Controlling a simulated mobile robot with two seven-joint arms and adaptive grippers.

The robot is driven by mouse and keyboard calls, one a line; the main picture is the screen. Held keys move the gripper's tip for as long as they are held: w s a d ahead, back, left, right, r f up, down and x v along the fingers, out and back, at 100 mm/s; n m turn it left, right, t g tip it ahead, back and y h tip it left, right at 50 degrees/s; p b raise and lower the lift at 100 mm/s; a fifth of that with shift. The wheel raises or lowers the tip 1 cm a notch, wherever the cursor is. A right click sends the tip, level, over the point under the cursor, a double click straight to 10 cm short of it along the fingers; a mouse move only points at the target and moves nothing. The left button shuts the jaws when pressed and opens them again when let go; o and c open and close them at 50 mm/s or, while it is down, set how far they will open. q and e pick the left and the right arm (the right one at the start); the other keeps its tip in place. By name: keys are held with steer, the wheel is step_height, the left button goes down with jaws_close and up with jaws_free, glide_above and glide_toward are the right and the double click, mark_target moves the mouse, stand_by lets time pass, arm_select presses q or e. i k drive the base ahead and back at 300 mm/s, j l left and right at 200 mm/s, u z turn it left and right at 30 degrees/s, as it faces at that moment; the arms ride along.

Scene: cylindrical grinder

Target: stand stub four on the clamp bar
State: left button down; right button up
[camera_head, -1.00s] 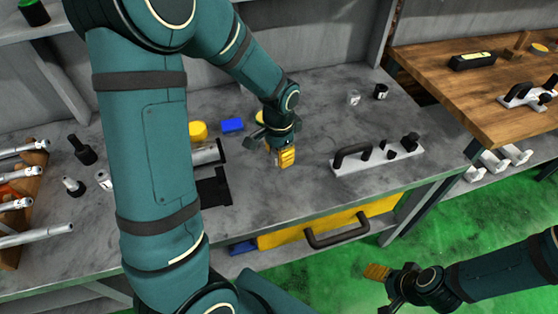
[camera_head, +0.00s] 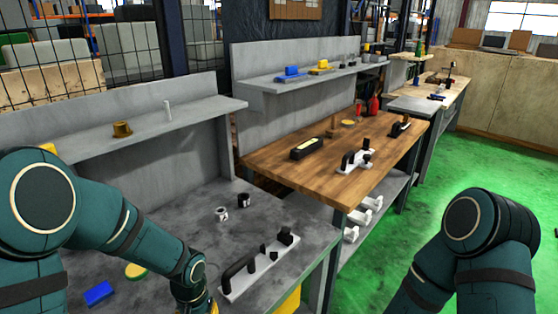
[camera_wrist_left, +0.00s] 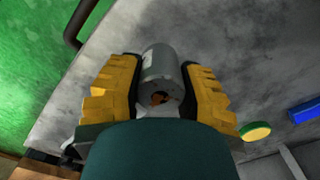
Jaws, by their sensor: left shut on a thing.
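In the left wrist view, my left gripper (camera_wrist_left: 161,70) is shut on a grey cylindrical stub (camera_wrist_left: 158,62), its yellow pads on both sides; no number is readable on it. In the head view, only part of the left gripper (camera_head: 213,308) shows at the bottom edge, and the stub cannot be made out there. The clamp bar (camera_head: 237,291), a pale bar with a black handle and several black knobs, lies on the grey bench just right of this gripper. My right arm shows at the lower right, but its gripper is out of frame.
A white cup-like piece (camera_head: 221,214) and a black one (camera_head: 243,200) stand behind the bar. A blue block (camera_head: 99,293) and a yellow-green disc (camera_head: 135,271) lie left of my forearm. A wooden table (camera_head: 270,170) adjoins on the right, with a similar bar (camera_head: 345,168).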

mark_target(263, 254)
steer(key=i+l, duration=0.45)
steer(key=l, duration=0.25)
steer(key=i+l, duration=0.4)
steer(key=i, duration=0.25)
